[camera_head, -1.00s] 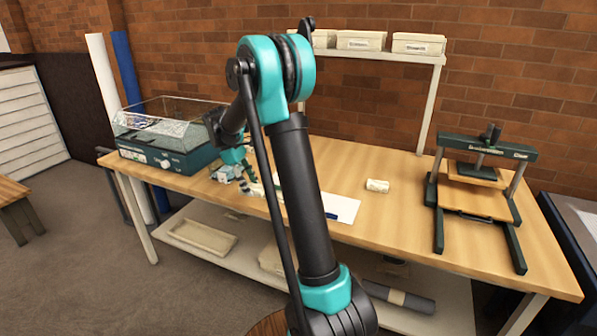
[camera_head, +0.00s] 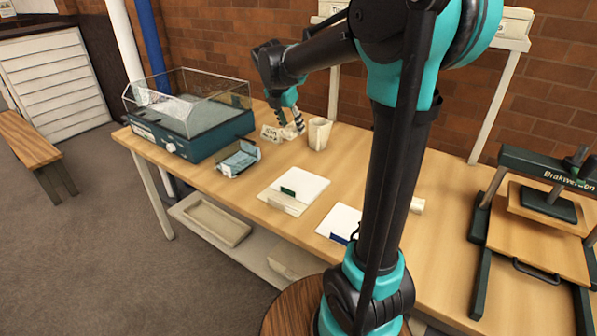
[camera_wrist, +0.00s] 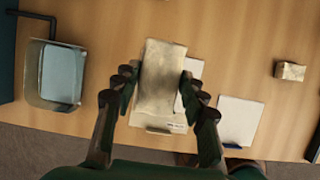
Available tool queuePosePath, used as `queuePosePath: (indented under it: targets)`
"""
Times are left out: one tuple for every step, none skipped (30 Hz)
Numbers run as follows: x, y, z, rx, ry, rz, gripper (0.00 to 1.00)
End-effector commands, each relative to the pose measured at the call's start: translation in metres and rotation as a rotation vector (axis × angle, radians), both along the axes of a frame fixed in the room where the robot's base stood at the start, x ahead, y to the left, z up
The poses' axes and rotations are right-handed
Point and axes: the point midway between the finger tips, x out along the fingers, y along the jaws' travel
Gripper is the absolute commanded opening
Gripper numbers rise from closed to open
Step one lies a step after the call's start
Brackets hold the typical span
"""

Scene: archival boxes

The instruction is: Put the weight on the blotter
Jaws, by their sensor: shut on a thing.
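My gripper (camera_head: 290,122) is over the back left of the table. The wrist view shows its dark fingers (camera_wrist: 158,84) shut on a pale, creased, oblong weight (camera_wrist: 160,70). In the head view, pale pieces show on both sides of the fingers; I cannot tell whether both belong to the weight. A white blotter-like sheet with a green tab (camera_head: 304,182) lies nearer the front edge; in the wrist view the weight hides much of it. A second white sheet with a blue tab (camera_head: 341,219) lies to its right, also in the wrist view (camera_wrist: 240,118).
A tray with bluish contents (camera_head: 240,158) and a clear-lidded teal case (camera_head: 190,118) stand left. A small pale block (camera_wrist: 290,71) lies right, partly behind my arm in the head view. A press (camera_head: 545,215) stands far right. Bare wood shows between.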

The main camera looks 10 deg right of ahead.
Motion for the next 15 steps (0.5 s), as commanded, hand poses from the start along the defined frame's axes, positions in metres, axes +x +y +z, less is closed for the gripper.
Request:
queuePosePath:
  targets:
    - [0.001, 0.000, -0.013, 0.000, 0.000, -0.001, 0.00]
    - [0.001, 0.000, -0.021, 0.000, 0.000, -0.001, 0.00]
    - [0.001, 0.000, -0.030, 0.000, 0.000, -0.001, 0.00]
    - [0.001, 0.000, -0.037, 0.000, 0.000, -0.001, 0.00]
    - [0.001, 0.000, -0.045, 0.000, 0.000, -0.002, 0.00]
    - [0.001, 0.000, -0.054, 0.000, 0.000, -0.002, 0.00]
    - [0.001, 0.000, -0.061, 0.000, 0.000, -0.002, 0.00]
    - [0.001, 0.000, -0.069, 0.000, 0.000, -0.002, 0.00]
    - [0.001, 0.000, -0.078, 0.000, 0.000, -0.002, 0.00]
    - [0.001, 0.000, -0.085, 0.000, 0.000, -0.003, 0.00]
    - [0.001, 0.000, -0.092, 0.000, 0.000, -0.003, 0.00]
    - [0.001, 0.000, -0.100, 0.000, 0.000, -0.003, 0.00]
    - [0.001, 0.000, -0.106, 0.000, 0.000, -0.003, 0.00]
    - [0.001, 0.000, -0.111, 0.000, 0.000, -0.003, 0.00]
    - [0.001, 0.000, -0.117, 0.000, 0.000, -0.003, 0.00]
